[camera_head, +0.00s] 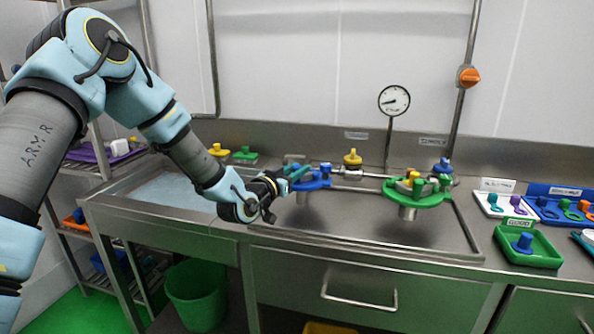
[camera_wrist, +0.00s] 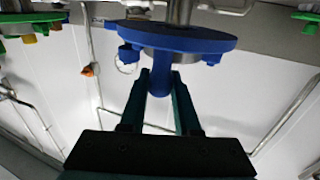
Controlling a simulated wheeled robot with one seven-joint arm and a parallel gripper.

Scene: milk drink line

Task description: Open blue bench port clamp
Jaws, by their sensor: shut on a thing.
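The blue bench port clamp (camera_head: 313,184) stands on a steel stub on the bench, left of the green port. In the wrist view its round blue plate (camera_wrist: 190,38) spans the top, with a blue handle (camera_wrist: 161,76) projecting toward me. My gripper (camera_head: 287,176) reaches it from the left in the head view. In the wrist view my gripper (camera_wrist: 161,92) has its two dark green fingers on either side of the blue handle, shut on it. Whether the clamp is open or closed cannot be told.
A green port clamp (camera_head: 417,197) with coloured knobs stands to the right. A yellow valve knob (camera_head: 352,158) and a gauge (camera_head: 394,100) are behind. A green tray (camera_head: 528,247) and a white tray (camera_head: 505,204) lie at the right. The bench front is clear.

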